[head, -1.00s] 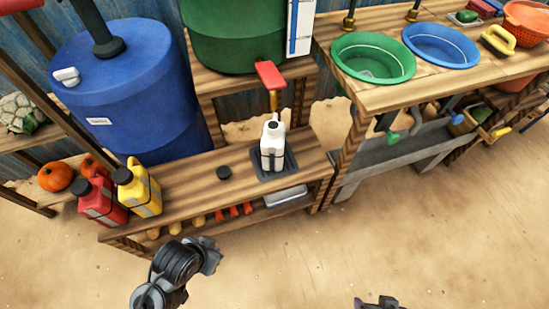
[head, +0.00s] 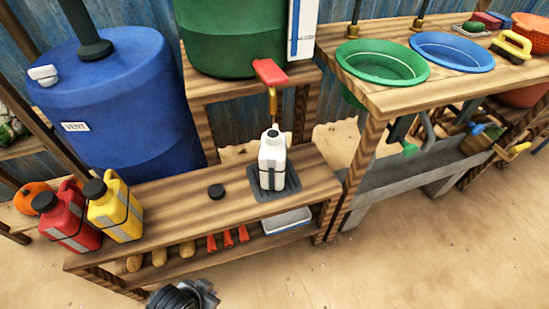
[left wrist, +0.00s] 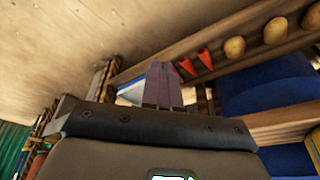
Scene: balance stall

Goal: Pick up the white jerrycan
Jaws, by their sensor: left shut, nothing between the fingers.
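The white jerrycan (head: 272,165) stands upright on a dark mat (head: 292,181) at the right part of the wooden bench, under the tap of the green barrel. Its top appears uncapped, and a dark strap crosses its body. A black cap (head: 216,191) lies on the bench to its left. In the head view only a dark part of my left arm shows at the bottom edge, in front of the bench. My left gripper (left wrist: 162,85) is shut and empty in the left wrist view, facing the bench's lower shelf. My right gripper is out of view.
Red (head: 70,220) and yellow (head: 116,210) jerrycans stand at the bench's left end. The red-handled tap (head: 270,73) hangs close above the white jerrycan. Small items and a pale tray (head: 287,221) sit on the lower shelf. Sandy ground (head: 400,265) at right is clear.

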